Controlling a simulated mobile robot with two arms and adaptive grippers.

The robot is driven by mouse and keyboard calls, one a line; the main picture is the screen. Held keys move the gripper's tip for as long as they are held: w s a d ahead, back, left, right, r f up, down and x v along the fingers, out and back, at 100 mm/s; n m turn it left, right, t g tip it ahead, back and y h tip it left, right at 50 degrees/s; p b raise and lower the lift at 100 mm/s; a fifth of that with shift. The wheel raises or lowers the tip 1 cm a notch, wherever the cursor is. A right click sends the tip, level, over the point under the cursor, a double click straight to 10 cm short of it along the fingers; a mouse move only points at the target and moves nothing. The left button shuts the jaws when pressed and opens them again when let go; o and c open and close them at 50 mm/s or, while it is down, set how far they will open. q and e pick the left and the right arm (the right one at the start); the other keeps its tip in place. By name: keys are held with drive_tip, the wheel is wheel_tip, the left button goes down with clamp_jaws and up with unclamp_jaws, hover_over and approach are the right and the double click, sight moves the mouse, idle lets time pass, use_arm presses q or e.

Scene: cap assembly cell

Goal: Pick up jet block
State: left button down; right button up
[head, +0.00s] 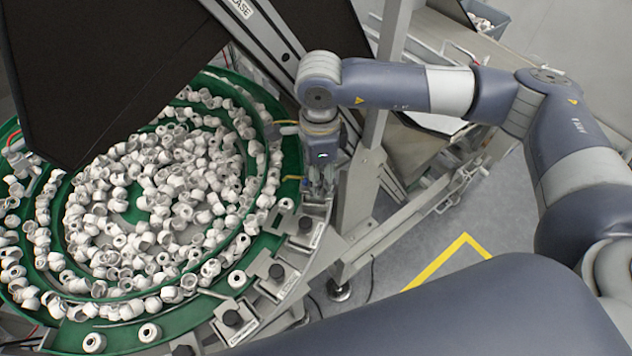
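My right gripper (320,180) points down at the right rim of the green bowl feeder (293,160), beside the metal fixtures along that rim. Its fingers are small and dark here, so I cannot tell whether they are open or shut, or whether anything is between them. No jet block can be made out for sure; one could be hidden under the gripper. My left gripper is not in view.
Many white caps (150,230) fill the feeder. Black clamp knobs (276,271) line its lower right edge. A dark panel (100,70) overhangs the upper left. A metal post (372,150) stands close right of the gripper. Yellow-marked floor (440,262) is clear.

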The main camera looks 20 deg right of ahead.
drive_tip(key=shift+f, duration=0.15)
clamp_jaws()
idle(0.4)
